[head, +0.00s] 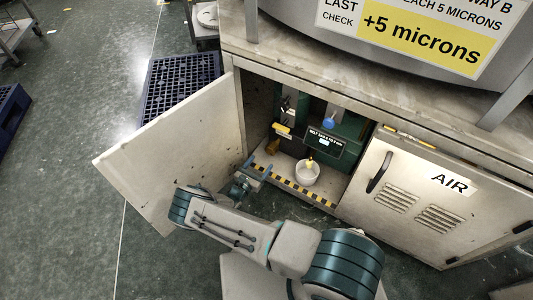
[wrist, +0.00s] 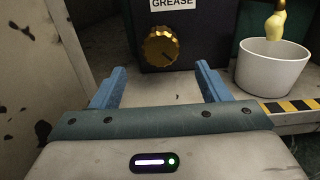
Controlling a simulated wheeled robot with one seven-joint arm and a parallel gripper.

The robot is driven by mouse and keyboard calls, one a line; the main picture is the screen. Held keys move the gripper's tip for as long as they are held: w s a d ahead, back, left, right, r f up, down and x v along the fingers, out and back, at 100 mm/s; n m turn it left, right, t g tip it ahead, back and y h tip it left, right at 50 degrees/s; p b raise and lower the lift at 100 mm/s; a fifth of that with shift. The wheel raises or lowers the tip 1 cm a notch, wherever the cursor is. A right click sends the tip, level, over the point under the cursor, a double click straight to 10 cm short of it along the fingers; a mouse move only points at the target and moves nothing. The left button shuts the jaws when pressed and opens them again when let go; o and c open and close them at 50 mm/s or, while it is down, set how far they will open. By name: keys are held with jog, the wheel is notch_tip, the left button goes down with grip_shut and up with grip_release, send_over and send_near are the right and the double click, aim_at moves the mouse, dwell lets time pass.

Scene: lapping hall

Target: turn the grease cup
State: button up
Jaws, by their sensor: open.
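The grease cup is a brass, ridged knob (wrist: 161,46) with a dark mark on its face, on a dark block under a label reading GREASE. In the head view the brass grease cup (head: 272,147) shows small inside the open cabinet. My gripper (wrist: 160,78) is open, its two blue fingers apart with nothing between them. The knob lies ahead of the fingertips, about centred between them and not touched. In the head view my gripper (head: 257,171) is at the cabinet opening, just in front of the grease cup.
A white pot (wrist: 272,68) with a yellowish drip above it stands right of the knob. The open cabinet door (head: 165,150) is on the left. A yellow-black striped edge (head: 318,199) runs along the sill. The AIR door (head: 440,195) is shut on the right. A blue valve knob (head: 328,123) sits higher inside.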

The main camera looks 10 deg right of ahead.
jog(key=shift+p+v, duration=0.3)
jog(key=shift+v, duration=1.7)
